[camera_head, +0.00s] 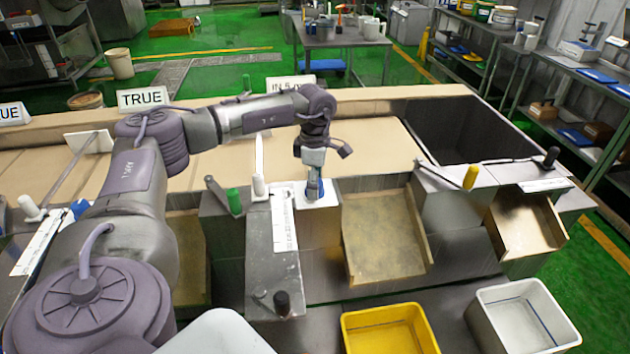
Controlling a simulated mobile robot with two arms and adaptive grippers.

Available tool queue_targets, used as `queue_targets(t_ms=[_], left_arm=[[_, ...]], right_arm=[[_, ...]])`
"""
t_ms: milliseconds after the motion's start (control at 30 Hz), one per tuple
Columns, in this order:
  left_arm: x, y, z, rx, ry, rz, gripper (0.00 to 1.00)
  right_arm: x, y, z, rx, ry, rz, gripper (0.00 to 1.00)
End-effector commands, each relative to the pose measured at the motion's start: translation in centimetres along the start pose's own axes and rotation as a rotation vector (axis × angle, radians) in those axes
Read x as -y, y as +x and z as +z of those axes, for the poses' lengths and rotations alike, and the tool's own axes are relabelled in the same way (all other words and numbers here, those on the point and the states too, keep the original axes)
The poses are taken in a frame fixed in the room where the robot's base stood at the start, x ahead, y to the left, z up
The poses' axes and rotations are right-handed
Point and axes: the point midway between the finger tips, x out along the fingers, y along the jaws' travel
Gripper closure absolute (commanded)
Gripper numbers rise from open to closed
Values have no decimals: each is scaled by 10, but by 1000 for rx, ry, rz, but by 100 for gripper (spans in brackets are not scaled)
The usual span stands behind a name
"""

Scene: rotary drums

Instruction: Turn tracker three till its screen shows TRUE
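My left arm reaches in from the left, and its gripper (314,190) points straight down at a small white-topped block (328,194) near the middle of the bench. The gripper looks narrow, its fingertips at or just above the white top; whether they hold anything is too small to tell. Behind it a white sign screen (287,83) reads "IN 5", its right end close behind my arm. Another screen (143,97) reads "TRUE", and a third (10,114) at the left edge shows "UE". I see no tracker number. My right gripper is out of view.
Handles stand along the bench: green (234,201), white (258,185), yellow (470,177) and black (551,157). An open dark bin (455,103) is at the back right. A yellow tub (390,330) and a white tub (520,318) stand in front.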

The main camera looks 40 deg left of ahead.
Motion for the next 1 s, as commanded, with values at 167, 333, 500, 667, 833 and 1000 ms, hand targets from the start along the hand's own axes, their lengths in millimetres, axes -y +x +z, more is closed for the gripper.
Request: queue_targets(t_ms=[167,333,500,667,833,1000], left_arm=[[0,0,0,0,0,0,41],[0,0,0,0,0,0,69],[0,0,0,0,0,0,91],[0,0,0,0,-12,-1,91],[0,0,1,1,-68,-1,91],[0,-1,0,0,-176,-1,91]], right_arm=[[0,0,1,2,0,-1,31],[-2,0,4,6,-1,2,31],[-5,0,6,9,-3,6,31],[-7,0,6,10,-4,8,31],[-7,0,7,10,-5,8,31],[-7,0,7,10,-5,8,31]])
